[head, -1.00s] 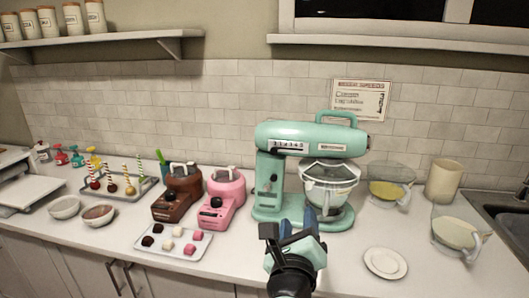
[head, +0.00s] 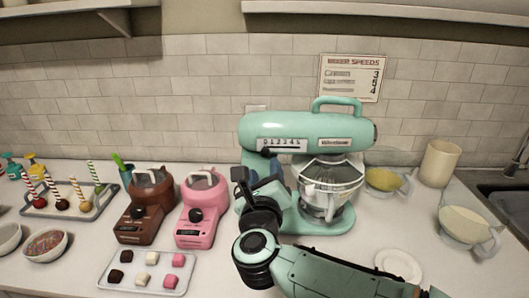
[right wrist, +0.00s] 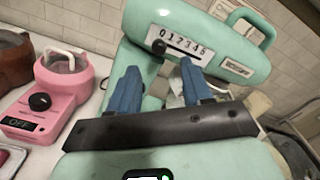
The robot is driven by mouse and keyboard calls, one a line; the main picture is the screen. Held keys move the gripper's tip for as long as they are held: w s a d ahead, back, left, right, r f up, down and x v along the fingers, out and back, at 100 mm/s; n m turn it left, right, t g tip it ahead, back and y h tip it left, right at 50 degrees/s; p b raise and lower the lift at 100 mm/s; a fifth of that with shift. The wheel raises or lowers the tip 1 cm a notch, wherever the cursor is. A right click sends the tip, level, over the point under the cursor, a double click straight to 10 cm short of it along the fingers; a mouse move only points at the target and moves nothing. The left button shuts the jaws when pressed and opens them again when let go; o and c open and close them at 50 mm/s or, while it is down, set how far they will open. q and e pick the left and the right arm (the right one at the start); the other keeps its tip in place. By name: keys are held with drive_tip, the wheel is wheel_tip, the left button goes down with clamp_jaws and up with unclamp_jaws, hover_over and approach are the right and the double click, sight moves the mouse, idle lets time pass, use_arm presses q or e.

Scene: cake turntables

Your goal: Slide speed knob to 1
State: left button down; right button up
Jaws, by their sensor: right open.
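A mint-green stand mixer (head: 345,130) stands against the tiled wall. Its white speed scale (head: 282,144) carries a row of digits starting at 0 on the left. The black speed knob (right wrist: 158,47) sits at the left end of the scale, just under the 0, in the right wrist view. It also shows in the head view (head: 266,153), just above my gripper. My right gripper (right wrist: 158,70) is open, its two blue fingers pointing up toward the mixer head. The knob lies beyond and between the fingertips in the right wrist view, and nothing is held. My left gripper is not in view.
A pink machine (head: 204,210) and a brown machine (head: 147,208) stand left of the mixer. A tray of sweets (head: 145,286) lies in front of them. A glass bowl (head: 334,172) sits under the mixer head. A white plate (head: 398,264) lies at right.

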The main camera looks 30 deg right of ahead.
sight(266, 154)
drive_tip(key=p+x, duration=0.1)
drive_tip(key=x, duration=0.7)
drive_tip(key=shift+w, duration=0.15)
drive_tip(key=shift+a, duration=0.1)
clamp_jaws()
